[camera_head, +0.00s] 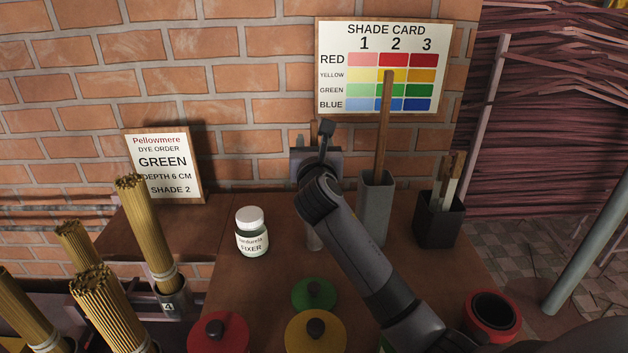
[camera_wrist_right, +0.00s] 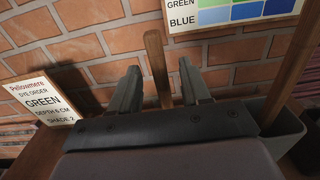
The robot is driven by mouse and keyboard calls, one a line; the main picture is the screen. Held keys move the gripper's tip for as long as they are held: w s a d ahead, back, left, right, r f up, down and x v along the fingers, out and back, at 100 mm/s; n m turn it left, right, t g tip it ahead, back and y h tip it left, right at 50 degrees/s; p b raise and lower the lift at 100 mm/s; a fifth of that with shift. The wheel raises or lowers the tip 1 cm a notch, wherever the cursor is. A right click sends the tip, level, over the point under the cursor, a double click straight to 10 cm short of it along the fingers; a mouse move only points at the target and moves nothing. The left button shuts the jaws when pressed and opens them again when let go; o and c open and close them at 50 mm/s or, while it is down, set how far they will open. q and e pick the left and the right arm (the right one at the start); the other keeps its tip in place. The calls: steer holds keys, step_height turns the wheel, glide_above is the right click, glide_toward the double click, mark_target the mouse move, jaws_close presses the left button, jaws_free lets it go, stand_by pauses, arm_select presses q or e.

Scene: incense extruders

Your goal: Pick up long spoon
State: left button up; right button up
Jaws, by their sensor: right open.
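My right gripper (camera_head: 322,150) is above the table, left of a tall grey holder (camera_head: 376,210). In the right wrist view its two fingers (camera_wrist_right: 160,88) are open. A wooden handle (camera_wrist_right: 154,60) stands upright between them, and its lower part is hidden behind the gripper body. A second, longer wooden stick (camera_head: 383,125) stands in the grey holder. It also shows at the right of the wrist view (camera_wrist_right: 292,70). I cannot tell which is the long spoon, as no bowl shows. My left gripper is not in view.
A dark holder (camera_head: 437,230) with short tools stands right. A fixer jar (camera_head: 251,240) is left. Green (camera_head: 314,293), yellow (camera_head: 316,333) and red (camera_head: 218,335) lids and a red-rimmed pot (camera_head: 491,314) are in front. Incense bundles (camera_head: 147,230) rise lower left. A brick wall is behind.

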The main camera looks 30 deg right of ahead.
steer(key=shift+x, duration=0.8)
jaws_close()
